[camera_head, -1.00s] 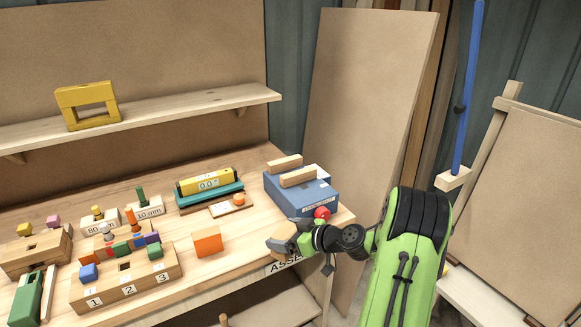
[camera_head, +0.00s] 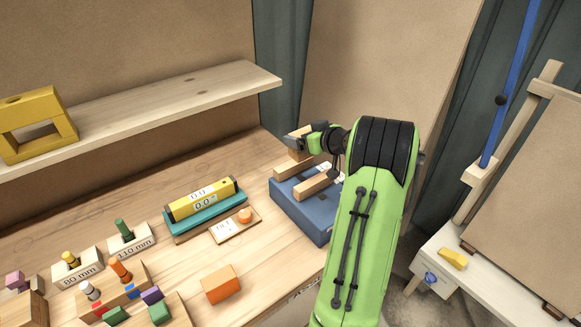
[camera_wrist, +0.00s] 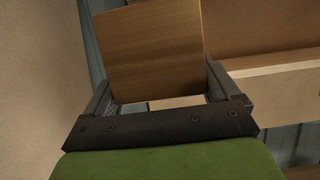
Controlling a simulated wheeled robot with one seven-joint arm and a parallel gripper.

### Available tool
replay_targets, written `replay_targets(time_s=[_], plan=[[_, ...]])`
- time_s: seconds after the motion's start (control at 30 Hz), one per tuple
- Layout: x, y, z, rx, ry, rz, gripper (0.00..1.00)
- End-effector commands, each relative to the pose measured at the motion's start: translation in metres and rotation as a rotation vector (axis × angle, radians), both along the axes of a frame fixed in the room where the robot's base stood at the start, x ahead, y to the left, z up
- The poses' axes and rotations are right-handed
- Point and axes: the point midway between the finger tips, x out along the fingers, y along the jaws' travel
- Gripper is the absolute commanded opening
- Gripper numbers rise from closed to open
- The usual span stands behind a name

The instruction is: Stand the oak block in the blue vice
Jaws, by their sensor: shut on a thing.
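The blue vice (camera_head: 300,217) sits at the right end of the bench, with two pale wooden jaw bars (camera_head: 318,179) on top and a gap between them. My gripper (camera_head: 297,141) is over the rear part of the vice. In the wrist view, the oak block (camera_wrist: 152,45), a broad brown wooden face, stands between the two dark fingers of my gripper (camera_wrist: 160,90), which is shut on it. In the head view my fingers and arm partly hide the block, and I cannot tell whether it touches the vice.
A shelf (camera_head: 150,107) with a yellow frame (camera_head: 38,125) runs behind. Bare bench lies between the level and the shelf.

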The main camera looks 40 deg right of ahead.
Motion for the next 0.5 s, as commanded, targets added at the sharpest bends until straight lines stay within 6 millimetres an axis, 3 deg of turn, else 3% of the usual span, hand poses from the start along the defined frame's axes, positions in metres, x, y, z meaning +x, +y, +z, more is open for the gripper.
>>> replay_targets(time_s=[0.2, 0.5], plan=[[-0.001, 0.0, -0.05, 0.008, 0.002, -0.001, 0.51], [-0.001, 0.001, -0.096, 0.006, 0.002, 0.0, 0.51]])
